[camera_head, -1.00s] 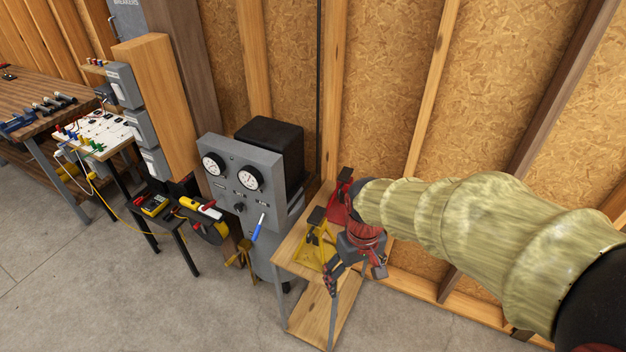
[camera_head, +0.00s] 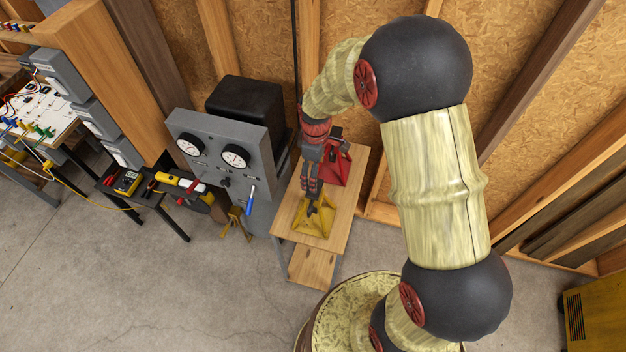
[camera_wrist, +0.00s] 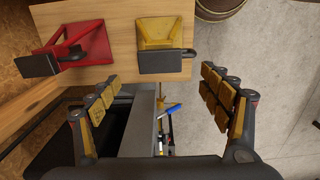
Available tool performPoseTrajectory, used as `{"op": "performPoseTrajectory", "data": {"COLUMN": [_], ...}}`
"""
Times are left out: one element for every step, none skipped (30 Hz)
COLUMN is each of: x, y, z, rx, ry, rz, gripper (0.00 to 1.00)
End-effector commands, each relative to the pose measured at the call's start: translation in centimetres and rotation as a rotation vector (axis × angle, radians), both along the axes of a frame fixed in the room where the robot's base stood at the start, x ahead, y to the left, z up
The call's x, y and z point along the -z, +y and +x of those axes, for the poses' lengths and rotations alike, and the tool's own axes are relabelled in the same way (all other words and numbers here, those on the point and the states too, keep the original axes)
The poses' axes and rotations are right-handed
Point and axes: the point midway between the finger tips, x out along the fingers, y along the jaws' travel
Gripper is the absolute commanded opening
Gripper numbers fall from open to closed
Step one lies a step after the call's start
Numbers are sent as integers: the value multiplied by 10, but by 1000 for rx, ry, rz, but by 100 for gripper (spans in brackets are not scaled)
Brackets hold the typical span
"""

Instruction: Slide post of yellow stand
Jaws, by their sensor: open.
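The yellow stand (camera_head: 314,222) stands on a small wooden table, near its front edge. In the wrist view its yellow base (camera_wrist: 158,28) shows at the top centre, with a black saddle (camera_wrist: 165,62) on it nearest to me; its post is mostly hidden. My gripper (camera_head: 312,190) is just behind and above the yellow stand in the head view. In the wrist view my gripper (camera_wrist: 162,92) has its fingers wide apart with nothing between them. The stand's black saddle lies beyond the fingertips, between their lines, with a gap.
A red stand (camera_head: 333,168) with a black top is beside the yellow one on the wooden table (camera_head: 345,205); it also shows in the wrist view (camera_wrist: 85,38). A grey gauge panel (camera_head: 222,150) with a blue-handled lever (camera_head: 250,200) stands close left. Floor in front is clear.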

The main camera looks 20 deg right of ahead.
Motion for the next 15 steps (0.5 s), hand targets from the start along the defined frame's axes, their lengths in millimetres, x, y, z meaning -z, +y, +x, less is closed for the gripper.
{"op": "performPoseTrajectory", "data": {"x": [2,4,7,10,14,19,24,28,35,40,45,50,54,58,63], "y": [0,0,0,0,0,0,0,0,0,0,0,0,0,0,0], "z": [0,0,-1,-1,-1,-1,-1,-1,-1,-1,-1,-1,-1,-1,-1], "rx": [-11,-15,-17,-18,-17,-17,-17,-17,-16,-16,-16,-16,-16,-16,-16], "ry": [1,2,3,4,4,4,5,5,4,5,5,4,4,4,4], "rz": [0,0,0,0,0,0,0,0,0,0,0,0,1,0,0], "gripper": [79,79,79,79,79,79,79,79,79,79,79,79,79,79,79]}}
